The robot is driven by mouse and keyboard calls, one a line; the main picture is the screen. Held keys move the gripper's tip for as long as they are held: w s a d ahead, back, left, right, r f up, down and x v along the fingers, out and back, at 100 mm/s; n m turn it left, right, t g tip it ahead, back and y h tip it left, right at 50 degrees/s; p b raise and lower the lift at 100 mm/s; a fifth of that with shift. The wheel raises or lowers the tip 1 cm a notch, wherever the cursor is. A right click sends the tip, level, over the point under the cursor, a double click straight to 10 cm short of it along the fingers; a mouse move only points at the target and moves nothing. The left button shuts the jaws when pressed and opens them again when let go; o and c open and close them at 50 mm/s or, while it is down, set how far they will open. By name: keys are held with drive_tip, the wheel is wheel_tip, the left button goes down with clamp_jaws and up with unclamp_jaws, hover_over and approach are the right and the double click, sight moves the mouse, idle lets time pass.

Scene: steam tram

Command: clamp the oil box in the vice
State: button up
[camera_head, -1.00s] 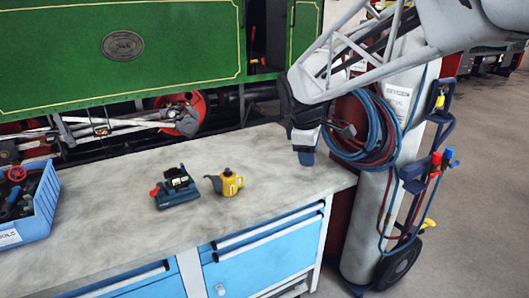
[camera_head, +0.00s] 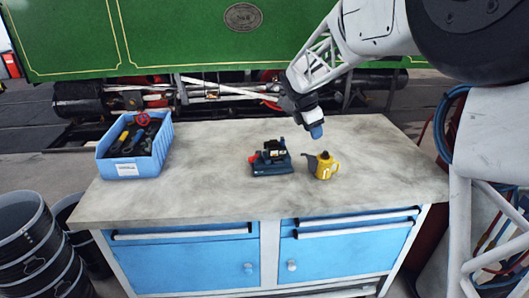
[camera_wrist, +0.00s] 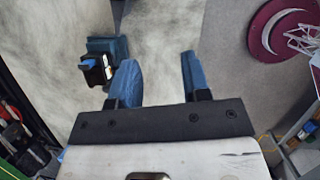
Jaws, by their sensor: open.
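A dark blue vice (camera_head: 272,168) with a red knob on its left side stands on the workbench (camera_head: 200,190), near its middle. A black part with a blue top sits on it; I cannot tell whether this is the oil box or part of the vice. A yellow can with a dark spout (camera_head: 324,167) stands just right of the vice, apart from it. My gripper (camera_head: 315,130) is above the bench, behind the can in the picture. In the wrist view its two blue fingers (camera_wrist: 158,65) are apart with nothing between them. A teal block with a black part (camera_wrist: 96,68) shows beyond the left finger.
A blue crate of tools (camera_head: 135,148) stands at the bench's left end. The green locomotive (camera_head: 180,35) is behind the bench. Dark buckets (camera_head: 35,245) stand at the lower left. The bench is clear between crate and vice and right of the can.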

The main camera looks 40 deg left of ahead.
drive_tip(key=s+a+f+n, duration=0.2)
drive_tip(key=a+f+n, duration=0.25)
drive_tip(key=a, duration=0.85)
drive_tip(key=n+t, duration=0.1)
drive_tip(key=n, duration=0.3)
approach(255, 156)
drive_tip(key=shift+a+f, duration=0.25)
drive_tip(key=shift+f, duration=0.2)
drive_tip(key=shift+x, duration=3.9)
drive_tip(key=c, duration=0.7)
